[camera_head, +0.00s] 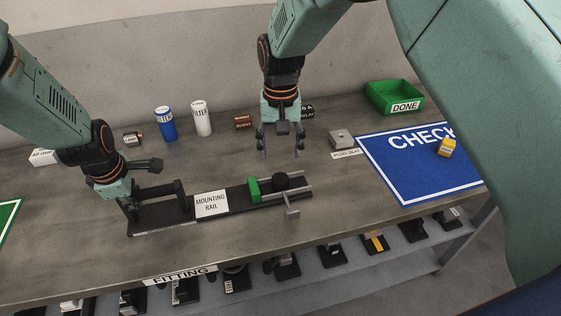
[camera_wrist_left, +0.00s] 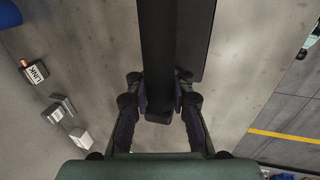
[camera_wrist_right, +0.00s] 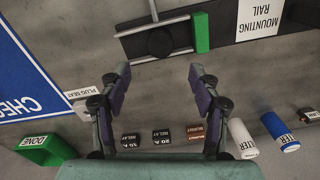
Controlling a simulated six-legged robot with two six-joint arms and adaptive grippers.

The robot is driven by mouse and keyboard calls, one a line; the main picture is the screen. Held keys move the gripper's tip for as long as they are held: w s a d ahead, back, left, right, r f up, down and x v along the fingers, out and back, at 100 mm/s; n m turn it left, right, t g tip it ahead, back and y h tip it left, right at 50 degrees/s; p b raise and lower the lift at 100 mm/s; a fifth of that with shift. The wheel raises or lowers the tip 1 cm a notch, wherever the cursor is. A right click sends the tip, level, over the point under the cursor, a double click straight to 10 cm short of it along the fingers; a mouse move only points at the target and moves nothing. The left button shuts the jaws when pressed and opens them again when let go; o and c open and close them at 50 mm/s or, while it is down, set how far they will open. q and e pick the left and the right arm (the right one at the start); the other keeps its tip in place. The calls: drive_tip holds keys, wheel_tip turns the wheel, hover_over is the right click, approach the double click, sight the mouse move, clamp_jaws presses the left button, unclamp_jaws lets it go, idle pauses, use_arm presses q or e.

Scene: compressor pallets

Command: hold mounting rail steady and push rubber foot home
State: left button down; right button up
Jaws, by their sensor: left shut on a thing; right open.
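The black mounting rail (camera_head: 240,197) lies on the bench with a white label (camera_head: 212,204) at its middle. My left gripper (camera_head: 141,187) is shut on the raised black bar at its left end; in the left wrist view the fingers (camera_wrist_left: 159,92) close around the dark bar (camera_wrist_left: 172,40). The rubber foot (camera_head: 281,181), a black round piece, sits at the rail's right end, beside a green block (camera_head: 254,189) and between two grey strips. It shows in the right wrist view (camera_wrist_right: 160,43). My right gripper (camera_head: 281,153) is open and empty above and behind the foot. Whether the foot is fully seated cannot be told.
A blue filter (camera_head: 166,124), a white filter (camera_head: 201,118) and small relays (camera_head: 243,121) stand behind. A grey plug seat block (camera_head: 341,139), blue CHECK mat (camera_head: 410,185) with a yellow box (camera_head: 446,147), and green DONE bin (camera_head: 394,97) are right. A lower shelf holds several parts.

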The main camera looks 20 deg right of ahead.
drive_tip(key=shift+r, duration=0.75)
drive_tip(key=shift+c, duration=0.6)
